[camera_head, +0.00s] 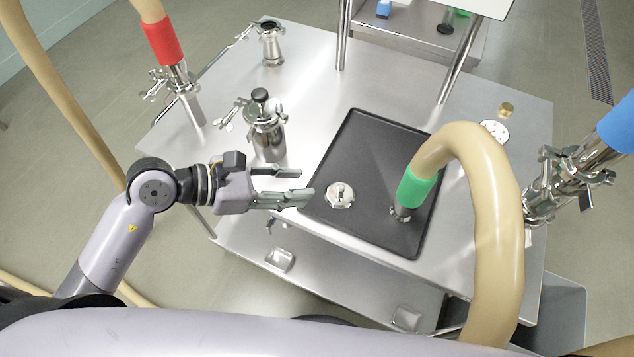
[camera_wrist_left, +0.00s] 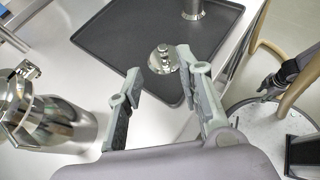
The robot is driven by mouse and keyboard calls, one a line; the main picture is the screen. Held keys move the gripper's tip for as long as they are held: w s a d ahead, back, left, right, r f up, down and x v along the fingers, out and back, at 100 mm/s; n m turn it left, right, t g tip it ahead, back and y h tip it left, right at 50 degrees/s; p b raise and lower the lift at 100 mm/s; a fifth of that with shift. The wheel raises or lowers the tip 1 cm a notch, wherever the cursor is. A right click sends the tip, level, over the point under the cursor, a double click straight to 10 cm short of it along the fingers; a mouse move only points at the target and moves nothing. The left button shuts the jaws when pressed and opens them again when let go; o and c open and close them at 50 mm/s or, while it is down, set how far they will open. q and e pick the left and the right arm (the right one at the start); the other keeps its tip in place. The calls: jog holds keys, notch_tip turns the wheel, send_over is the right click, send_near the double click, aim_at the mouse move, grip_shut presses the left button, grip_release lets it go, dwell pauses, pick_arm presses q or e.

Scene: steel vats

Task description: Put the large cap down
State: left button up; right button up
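The large cap (camera_head: 340,195), a round shiny steel lid with a knob on top, rests on the black tray (camera_head: 350,130) on the steel table. In the left wrist view the cap (camera_wrist_left: 163,58) lies on the tray beyond my fingertips, seen between them. My left gripper (camera_head: 304,184) is open and empty. It hovers at the tray's left edge, just left of the cap and apart from it. The left wrist view also shows the two fingers (camera_wrist_left: 158,75) spread. My right gripper is not in view.
A beige hose with a green collar (camera_head: 416,188) stands on the tray right of the cap. A steel vessel with a black knob (camera_head: 267,135) stands left of the tray; a smaller one (camera_head: 271,45) is behind it. Clamped pipes flank the table. The tray's back is free.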

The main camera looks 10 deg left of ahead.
pick_arm(q)
jog(key=shift+v, duration=1.45)
